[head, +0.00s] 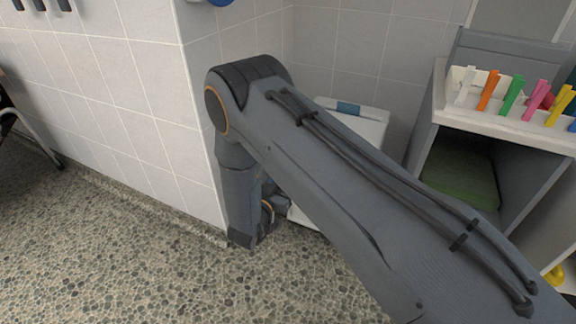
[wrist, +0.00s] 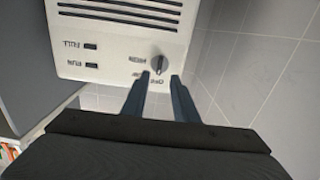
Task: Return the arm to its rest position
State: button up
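My gripper (wrist: 161,77) shows in the wrist view with its two blue-grey fingers apart and nothing between them. The fingertips point at a dark round knob (wrist: 158,64) on a white appliance (wrist: 80,48). The knob lies just past the tips; I cannot tell the exact gap. In the head view my arm reaches out to its elbow and then bends down in front of the wall corner. The white appliance (head: 362,123) stands behind my arm there, partly hidden by it. The fingers cannot be made out in the head view.
A tiled wall corner (head: 150,110) stands close left of my arm. At right is a grey cabinet (head: 522,165) with a white tray of coloured clips (head: 446,112) on top and a green item (head: 458,178) inside. Pebbled floor (head: 130,280) is clear at front left.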

jog(key=a+r+n+g+y, duration=0.3)
jog(key=a+r+g+y, duration=0.1)
jog(key=a+r+y, duration=0.35)
jog(key=s+a+r+n+g+y, duration=0.2)
jog(key=s+r+g, duration=0.3)
jog(key=s, duration=0.4)
jog(key=s+d+r+n+g+h, duration=0.1)
jog(key=s+d+r+n+g, duration=0.15)
jog(key=s+d, duration=0.5)
jog(key=s+d+r+n+g+h, duration=0.1)
jog(key=s+d+r+g, duration=0.25)
jog(key=s, duration=0.75)
jog(key=s+d+r+n+g+h, duration=0.1)
jog(key=s+d+r+n+g, duration=0.1)
jog(key=s+d, duration=0.55)
jog(key=s+d+r+m+p, duration=0.1)
jog(key=d+r+m+p, duration=0.2)
jog(key=d+r+p, duration=0.5)
jog(key=s+d+r+m+p, duration=0.1)
jog(key=d+r+m+p, duration=0.2)
jog(key=d+r+p, duration=0.6)
notch_tip(320, 180, up, 7)
jog(key=p, duration=0.9)
jog(key=shift+s+d+m, duration=0.15)
jog(key=shift+s+m, duration=0.05)
jog(key=shift+m, duration=0.15)
jog(key=shift+f, duration=0.1)
